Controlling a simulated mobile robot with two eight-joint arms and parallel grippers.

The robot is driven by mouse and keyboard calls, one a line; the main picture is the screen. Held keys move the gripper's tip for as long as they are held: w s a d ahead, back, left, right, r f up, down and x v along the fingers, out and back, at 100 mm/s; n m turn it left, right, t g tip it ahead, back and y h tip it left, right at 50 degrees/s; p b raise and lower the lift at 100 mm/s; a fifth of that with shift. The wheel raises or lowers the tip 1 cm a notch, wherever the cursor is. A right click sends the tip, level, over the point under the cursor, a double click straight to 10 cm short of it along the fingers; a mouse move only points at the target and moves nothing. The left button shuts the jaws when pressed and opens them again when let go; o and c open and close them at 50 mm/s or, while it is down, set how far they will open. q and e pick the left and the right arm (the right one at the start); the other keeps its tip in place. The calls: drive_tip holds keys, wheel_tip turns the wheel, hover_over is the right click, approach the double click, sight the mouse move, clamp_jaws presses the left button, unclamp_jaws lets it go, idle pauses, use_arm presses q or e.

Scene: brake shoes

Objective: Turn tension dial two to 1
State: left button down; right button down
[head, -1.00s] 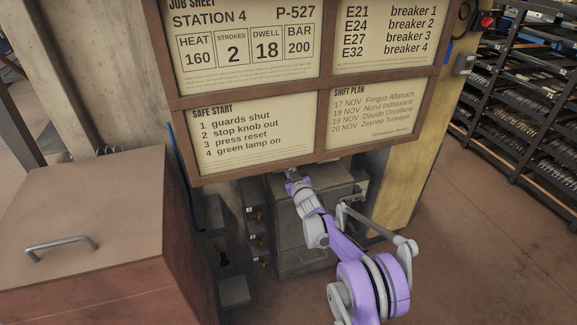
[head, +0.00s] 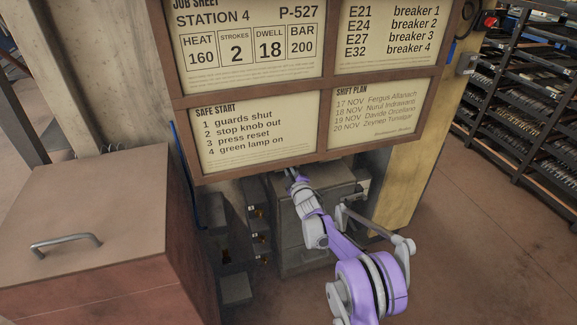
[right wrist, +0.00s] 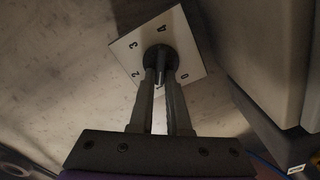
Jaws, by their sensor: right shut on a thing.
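The tension dial in the right wrist view has a white, tilted square plate (right wrist: 188,52) on a pale wall. The figures 2, 3, 4 and 0 can be read around its dark round knob (right wrist: 158,55). I cannot tell which figure the knob points to. In the head view my right arm reaches under the board, whose lower edge hides the dial. My left gripper is not in view.
A framed notice board (head: 255,174) hangs above the arm. A grey cabinet (head: 298,238) stands below it. A reddish box with a handle (head: 85,215) is at left, and dark shelving (head: 520,105) at right. A pale block (right wrist: 265,50) stands right of the dial.

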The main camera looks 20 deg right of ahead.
drive_tip(key=shift+f+n, duration=0.1)
drive_tip(key=shift+n, duration=0.2)
idle(0.4)
drive_tip(key=c, duration=0.9)
unclamp_jaws()
drive_tip(key=shift+s, duration=0.15)
drive_tip(key=s, duration=0.5)
drive_tip(key=s+p, duration=0.1)
drive_tip(key=s, duration=0.4)
drive_tip(key=shift+s+d, duration=0.2)
drive_tip(key=shift+s, duration=0.1)
